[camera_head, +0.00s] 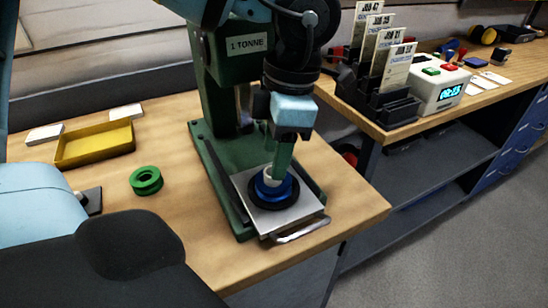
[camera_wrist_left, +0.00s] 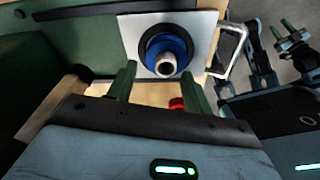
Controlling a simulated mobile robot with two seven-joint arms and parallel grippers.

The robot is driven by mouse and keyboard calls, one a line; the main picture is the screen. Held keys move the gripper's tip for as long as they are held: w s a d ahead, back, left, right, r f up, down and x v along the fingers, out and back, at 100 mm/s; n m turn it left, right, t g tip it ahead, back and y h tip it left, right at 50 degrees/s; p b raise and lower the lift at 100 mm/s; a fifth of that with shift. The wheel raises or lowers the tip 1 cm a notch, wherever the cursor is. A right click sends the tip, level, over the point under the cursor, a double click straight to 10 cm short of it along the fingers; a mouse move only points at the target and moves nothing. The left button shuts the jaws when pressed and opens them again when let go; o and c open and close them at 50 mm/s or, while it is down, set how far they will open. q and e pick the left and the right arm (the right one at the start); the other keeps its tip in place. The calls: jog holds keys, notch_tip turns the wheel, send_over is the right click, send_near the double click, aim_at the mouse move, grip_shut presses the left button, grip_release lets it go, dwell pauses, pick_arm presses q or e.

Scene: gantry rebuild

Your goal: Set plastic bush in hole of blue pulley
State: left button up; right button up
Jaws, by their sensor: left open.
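The blue pulley (camera_head: 284,193) lies flat on a black ring on the metal plate of the green press. It also shows in the left wrist view (camera_wrist_left: 184,51). The pale plastic bush (camera_head: 270,175) stands upright at the pulley's hole, its top sticking out; the wrist view shows its open end (camera_wrist_left: 166,66). How deep it sits, I cannot tell. My left gripper (camera_head: 278,163) is just above the bush; its green fingers (camera_wrist_left: 157,82) are apart, with nothing held between them. My right gripper (camera_wrist_left: 284,31) shows small at the wrist view's right edge, its opening unclear.
The press column (camera_head: 222,75) rises close behind my left gripper. A green ring (camera_head: 146,181) and a yellow tray (camera_head: 95,145) lie on the bench at left. A card rack (camera_head: 385,108) and a timer box (camera_head: 437,88) stand on the right bench, across a gap.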

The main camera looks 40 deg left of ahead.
pick_arm(q)
jog(key=shift+w+d+r, duration=0.15)
jog(key=shift+r, duration=1.2)
jog(key=shift+w+d+r, duration=0.15)
jog(key=shift+r, duration=1.15)
